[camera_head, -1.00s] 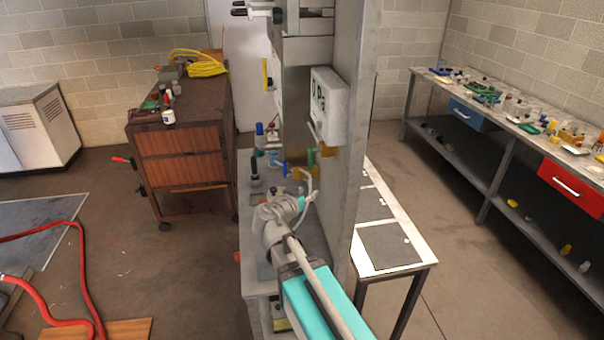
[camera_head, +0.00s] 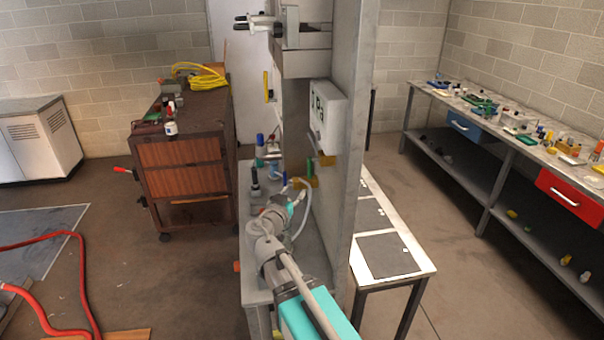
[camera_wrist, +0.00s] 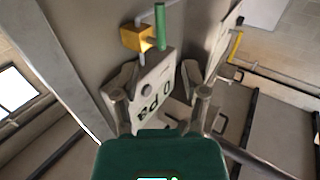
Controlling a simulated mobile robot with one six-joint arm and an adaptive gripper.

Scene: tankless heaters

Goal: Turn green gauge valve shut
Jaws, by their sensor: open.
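The green valve handle (camera_wrist: 160,20) stands upright beside a brass valve body (camera_wrist: 137,38) on the grey panel, at the top of the wrist view. The gauge box face (camera_wrist: 152,92) shows "0 Pa" in the wrist view, between my fingers. My gripper (camera_wrist: 160,85) is open, with nothing seen gripped; the valve lies beyond and above its fingertips in the picture. In the head view my gripper (camera_head: 297,197) is low beside the panel, its fingers hard to make out.
The tall grey panel (camera_head: 350,150) stands right of my arm. A blue-handled valve (camera_head: 285,178) and bottles are near my gripper. A brown cabinet (camera_head: 183,160) stands left, a workbench with small parts (camera_head: 475,110) right. A red hose (camera_head: 80,270) lies on the floor.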

